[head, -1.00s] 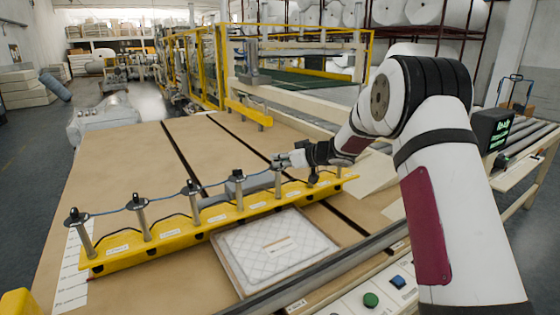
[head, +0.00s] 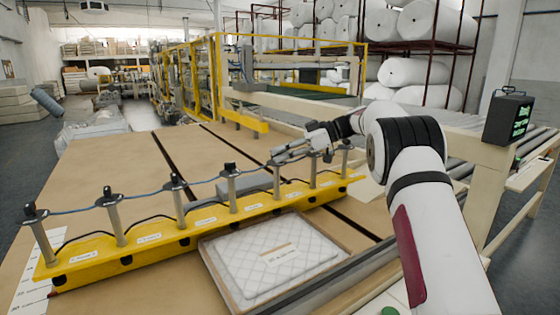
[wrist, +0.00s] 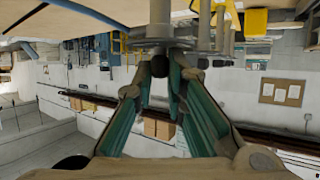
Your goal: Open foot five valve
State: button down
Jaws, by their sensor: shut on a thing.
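The long yellow bar (head: 150,246) lies across the board and carries a row of grey posts with dark tops, linked by blue hose. My gripper (head: 276,157) is at the top of the fifth post from the left (head: 276,184), reaching in from the right. In the wrist view my gripper (wrist: 160,88) is shut on a small dark valve part (wrist: 158,65) between its green-padded fingers. In the head view the fingers hide that post's top. The labels on the bar are too small to read, and I cannot tell how far the valve is turned.
A quilted white pad (head: 275,255) in a shallow frame lies in front of the bar. A dark monitor (head: 508,118) and a roller conveyor stand at the right. Yellow guard frames (head: 205,75) stand behind. The board left of the bar is largely clear.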

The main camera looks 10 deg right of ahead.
jog(key=shift+w+f+n+g+b, duration=0.1)
jog(key=shift+n+g+b, duration=0.85)
jog(key=shift+b, duration=0.35)
jog(key=shift+r+y, duration=0.2)
jog(key=shift+y, duration=0.1)
jog(key=c, duration=1.6)
grip_release()
jog(key=shift+s+r+m+t+p, duration=0.2)
jog(key=shift+m+t+p, duration=0.5)
jog(key=shift+p, duration=0.6)
